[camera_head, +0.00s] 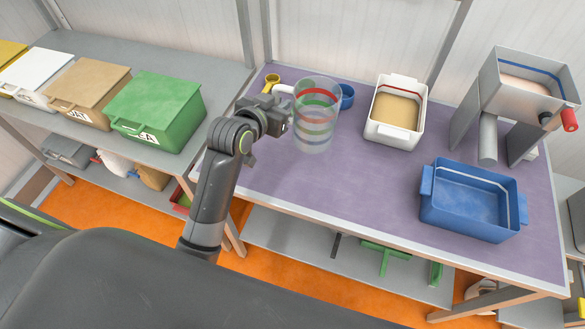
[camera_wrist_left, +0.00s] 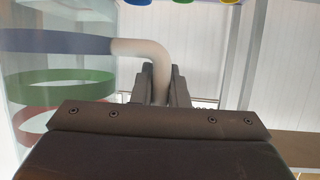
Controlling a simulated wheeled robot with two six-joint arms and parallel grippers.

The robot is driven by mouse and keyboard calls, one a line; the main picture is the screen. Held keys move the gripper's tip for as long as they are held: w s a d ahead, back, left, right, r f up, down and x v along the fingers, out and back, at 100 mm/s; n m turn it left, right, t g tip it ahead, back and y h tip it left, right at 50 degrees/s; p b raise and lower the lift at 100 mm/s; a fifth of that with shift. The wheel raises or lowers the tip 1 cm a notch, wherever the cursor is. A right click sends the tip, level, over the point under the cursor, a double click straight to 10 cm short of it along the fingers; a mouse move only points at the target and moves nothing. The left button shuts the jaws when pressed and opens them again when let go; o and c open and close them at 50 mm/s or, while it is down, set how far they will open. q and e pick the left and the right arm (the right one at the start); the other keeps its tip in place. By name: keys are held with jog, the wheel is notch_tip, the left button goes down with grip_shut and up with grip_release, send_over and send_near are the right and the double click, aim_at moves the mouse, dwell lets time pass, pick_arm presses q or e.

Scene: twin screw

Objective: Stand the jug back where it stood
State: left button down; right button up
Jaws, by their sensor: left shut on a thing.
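The jug (camera_head: 316,117) is a clear cylinder with red, green and other coloured bands, upright over the back left part of the purple table top (camera_head: 290,185). Its pale curved handle (camera_wrist_left: 148,48) shows in the left wrist view, with the banded jug wall (camera_wrist_left: 62,90) to its left. My left gripper (camera_head: 284,112) is at the jug's left side, shut on the handle; its fingers also show in the wrist view (camera_wrist_left: 160,84). I cannot tell whether the jug's base touches the table. My right gripper is not in view.
A yellow cup (camera_head: 272,80) and a blue round container (camera_head: 347,96) stand close behind the jug. A white tub (camera_head: 396,110) of tan material, a blue tub (camera_head: 471,201) and a grey hopper (camera_head: 528,85) stand to the right. Lidded bins, including a green one (camera_head: 156,110), fill the left bench.

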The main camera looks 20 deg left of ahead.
pick_arm(q)
jog(key=f, duration=0.9)
jog(key=s+a+f, duration=0.1)
jog(key=f, duration=0.4)
jog(key=shift+f+p, duration=0.25)
jog(key=shift+p, duration=0.05)
jog(key=shift+w+f, duration=0.1)
jog(key=shift+f, duration=0.2)
jog(key=c, duration=1.4)
grip_release()
jog(key=shift+c, duration=0.2)
